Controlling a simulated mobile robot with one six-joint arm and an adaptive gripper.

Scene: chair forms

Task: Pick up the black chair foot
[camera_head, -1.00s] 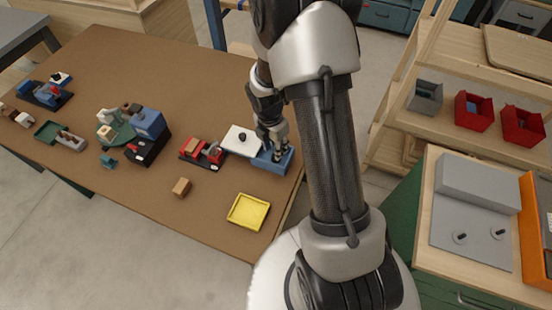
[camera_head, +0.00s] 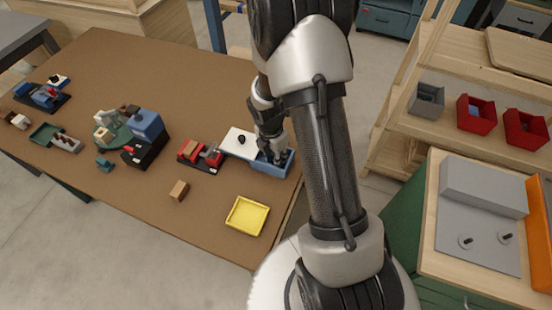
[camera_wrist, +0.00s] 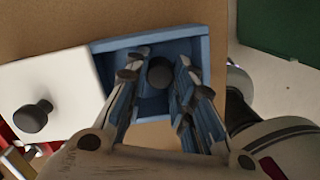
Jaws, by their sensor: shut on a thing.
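A blue open box (camera_head: 288,168) stands at the right edge of the brown table, and it also shows in the wrist view (camera_wrist: 115,46). My gripper (camera_head: 273,157) points down into this box. In the wrist view my gripper (camera_wrist: 160,66) has its two fingers on either side of a round black chair foot (camera_wrist: 159,76) and is shut on it. The foot is inside or just above the box; its height is hard to tell. In the head view my fingers hide the foot.
A white board (camera_head: 238,134) with a black knob (camera_head: 241,139) adjoins the box on the left. A red fixture (camera_head: 200,154), a wooden block (camera_head: 179,190) and a yellow tray (camera_head: 247,216) are nearby.

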